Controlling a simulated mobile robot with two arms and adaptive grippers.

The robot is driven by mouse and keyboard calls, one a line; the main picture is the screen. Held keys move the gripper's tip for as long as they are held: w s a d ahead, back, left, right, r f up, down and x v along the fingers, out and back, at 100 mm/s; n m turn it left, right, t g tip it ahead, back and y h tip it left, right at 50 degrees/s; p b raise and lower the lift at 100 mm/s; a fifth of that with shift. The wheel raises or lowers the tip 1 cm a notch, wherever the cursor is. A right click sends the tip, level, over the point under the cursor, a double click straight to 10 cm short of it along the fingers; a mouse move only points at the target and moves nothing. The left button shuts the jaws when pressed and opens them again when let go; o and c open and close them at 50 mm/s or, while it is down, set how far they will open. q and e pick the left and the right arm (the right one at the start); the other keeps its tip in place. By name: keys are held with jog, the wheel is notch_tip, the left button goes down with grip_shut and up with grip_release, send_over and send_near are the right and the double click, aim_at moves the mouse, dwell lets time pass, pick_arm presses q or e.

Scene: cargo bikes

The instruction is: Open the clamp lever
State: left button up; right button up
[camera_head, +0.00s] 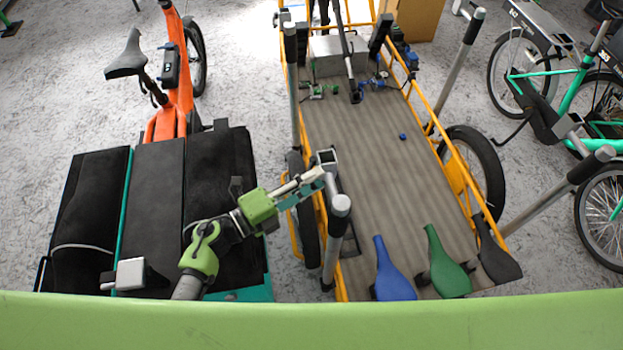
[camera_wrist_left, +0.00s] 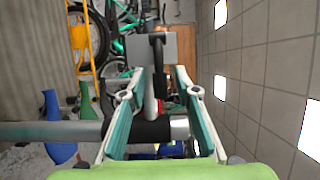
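A grey clamp block (camera_head: 327,158) sits at the left side of the yellow cargo frame in the head view. In the left wrist view the grey block (camera_wrist_left: 138,47) lies just ahead of my fingertips, with a dark upright lever (camera_wrist_left: 157,66) on its face. My left gripper (camera_head: 311,184) reaches in from the left with its fingers at the block. Its two teal-lined fingers (camera_wrist_left: 160,74) are apart, and the lever shows between their tips. I cannot tell whether either finger touches it. My right gripper is not in view.
A grey post with a black end (camera_head: 340,206) stands close to my fingers and crosses the wrist view. An orange bike (camera_head: 170,70) stands left.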

pick_arm(q)
grip_shut()
